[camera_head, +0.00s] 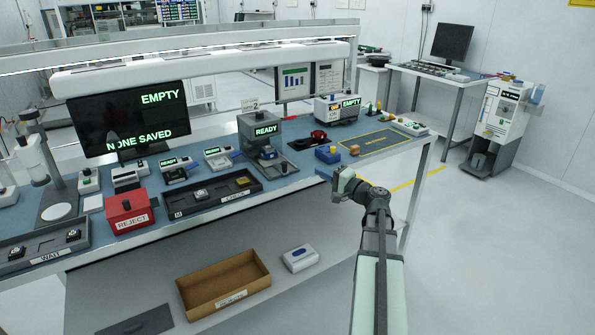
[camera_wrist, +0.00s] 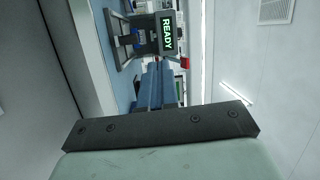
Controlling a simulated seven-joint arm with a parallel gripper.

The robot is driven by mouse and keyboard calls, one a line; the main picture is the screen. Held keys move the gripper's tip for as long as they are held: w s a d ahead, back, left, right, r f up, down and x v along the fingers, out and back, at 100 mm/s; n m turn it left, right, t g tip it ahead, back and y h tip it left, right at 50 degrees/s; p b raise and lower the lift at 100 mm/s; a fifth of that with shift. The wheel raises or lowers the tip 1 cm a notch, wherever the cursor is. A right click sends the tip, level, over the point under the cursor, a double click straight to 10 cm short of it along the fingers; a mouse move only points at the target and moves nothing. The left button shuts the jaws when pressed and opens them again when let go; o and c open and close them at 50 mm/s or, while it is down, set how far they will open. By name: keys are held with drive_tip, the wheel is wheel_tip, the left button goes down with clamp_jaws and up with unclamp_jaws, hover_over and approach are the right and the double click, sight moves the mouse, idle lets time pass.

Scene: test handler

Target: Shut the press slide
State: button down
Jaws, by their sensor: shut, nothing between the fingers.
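The press (camera_head: 262,128) is a grey box with a green READY display, standing on the blue bench top. Its slide (camera_head: 279,168) sticks out of the front toward the bench's near edge, with a dark knob at its outer end. A small blue part shows at the press opening. In the wrist view, the press (camera_wrist: 166,18) appears sideways at the top, with the slide (camera_wrist: 124,40) extending left. My gripper (camera_head: 322,173) is right of the slide, near the bench's front edge, apart from it. Its blue fingers (camera_wrist: 160,85) are together and empty.
A dark tray (camera_head: 215,198) lies left of the slide, and a red REJECT box (camera_head: 129,212) stands beyond it. A blue block (camera_head: 328,155) and a red-and-black item (camera_head: 318,137) stand near my gripper. A cardboard box (camera_head: 222,285) is on the lower shelf.

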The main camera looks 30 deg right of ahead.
drive_tip(key=w+a+f+g, duration=0.1)
drive_tip(key=w, duration=0.3)
drive_tip(key=w+f+g, duration=0.1)
drive_tip(key=w, duration=0.3)
drive_tip(key=w+a+f+m+g+h, duration=0.1)
drive_tip(key=w+f, duration=0.1)
drive_tip(key=w, duration=0.2)
drive_tip(key=shift+w+a, duration=0.1)
drive_tip(key=shift+a, duration=0.2)
drive_tip(key=shift+w+a, duration=0.15)
drive_tip(key=shift+w, duration=0.45)
drive_tip(key=w, duration=0.6)
drive_tip(key=shift+w, duration=0.3)
drive_tip(key=shift+s, duration=0.75)
drive_tip(key=v, duration=1.2)
drive_tip(key=shift+s, duration=0.4)
